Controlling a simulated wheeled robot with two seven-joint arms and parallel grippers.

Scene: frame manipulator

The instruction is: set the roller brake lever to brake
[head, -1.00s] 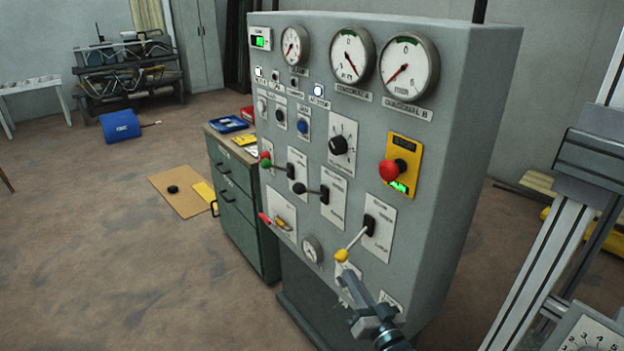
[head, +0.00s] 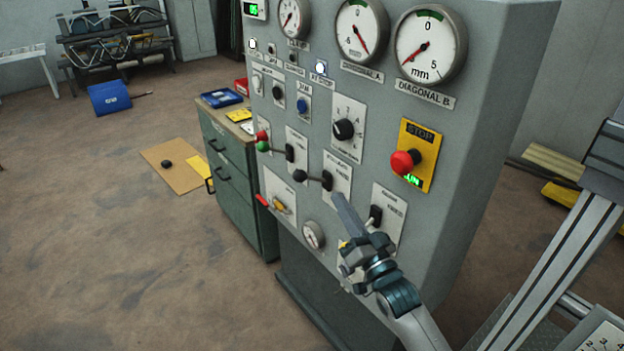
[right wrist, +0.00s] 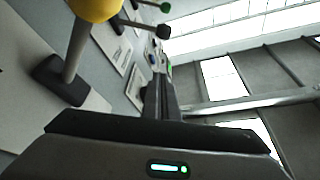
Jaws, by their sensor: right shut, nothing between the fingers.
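The panel has three similar levers whose small labels I cannot read, so I cannot tell which is the roller brake. A black-knobbed lever (head: 300,176) sticks out left from the middle plate. A green-knobbed lever (head: 263,146) is up-left of it. The lowest lever, yellow-knobbed, has its slot (head: 376,214) in view, but my right gripper (head: 338,198) hides most of its arm. Its yellow knob (right wrist: 95,6) and stem show close up in the right wrist view. My right gripper is shut and empty, tips pointing up near the middle plate's lower edge. My left gripper is not in view.
A red stop button (head: 403,162) on a yellow plate sits up-right of my gripper. A rotary knob (head: 343,130) and dials are above. A small red handle (head: 263,200) is lower left. A green drawer cabinet (head: 235,190) stands left of the panel. An aluminium frame (head: 540,270) is at right.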

